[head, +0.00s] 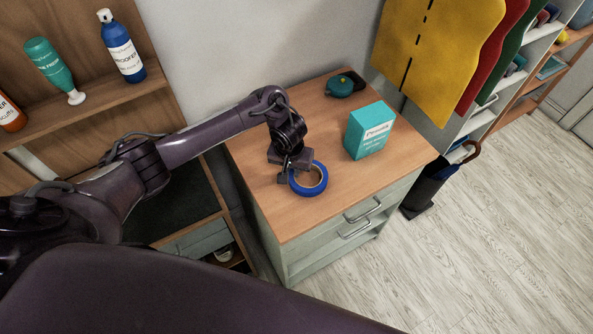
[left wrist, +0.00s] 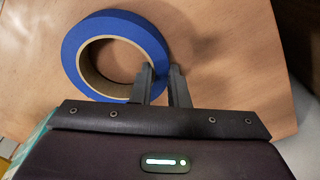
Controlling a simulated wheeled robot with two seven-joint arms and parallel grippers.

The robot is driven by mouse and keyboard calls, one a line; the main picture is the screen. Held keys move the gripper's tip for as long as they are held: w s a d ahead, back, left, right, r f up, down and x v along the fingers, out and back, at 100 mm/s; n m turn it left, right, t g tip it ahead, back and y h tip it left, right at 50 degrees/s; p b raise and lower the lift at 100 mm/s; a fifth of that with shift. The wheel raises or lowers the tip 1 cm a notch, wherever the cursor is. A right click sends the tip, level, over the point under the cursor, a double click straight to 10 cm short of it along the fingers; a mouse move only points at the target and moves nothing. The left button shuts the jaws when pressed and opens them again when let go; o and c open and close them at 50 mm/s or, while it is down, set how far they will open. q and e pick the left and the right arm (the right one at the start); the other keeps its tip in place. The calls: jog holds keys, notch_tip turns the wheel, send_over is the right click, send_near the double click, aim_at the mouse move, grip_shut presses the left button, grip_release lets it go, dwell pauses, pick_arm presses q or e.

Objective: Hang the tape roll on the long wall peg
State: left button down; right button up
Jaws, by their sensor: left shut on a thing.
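The blue tape roll (head: 308,192) is at the left part of the wooden cabinet top; it also shows in the left wrist view (left wrist: 72,45) as a ring with a tan core. My left gripper (head: 288,178) is shut on the roll's rim. In the left wrist view its two fingers (left wrist: 162,84) straddle the ring's wall, one at the hole and one outside. I cannot tell whether the roll touches the cabinet top. I see no wall peg in either view. My right gripper is not in view.
A teal box (head: 369,130) stands on the cabinet top (head: 340,205), with a small teal item (head: 339,87) behind it. Yellow, red and green sheets hang at the back right. A wooden shelf (head: 110,95) with bottles is at the left. Floor at right is mostly clear.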

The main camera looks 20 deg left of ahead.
pick_arm(q)
notch_tip(320, 180, up, 7)
jog(key=shift+w+f+p, duration=0.1)
jog(key=shift+p, duration=0.9)
notch_tip(320, 180, up, 13)
jog(key=p, duration=0.8)
jog(key=shift+f, duration=0.1)
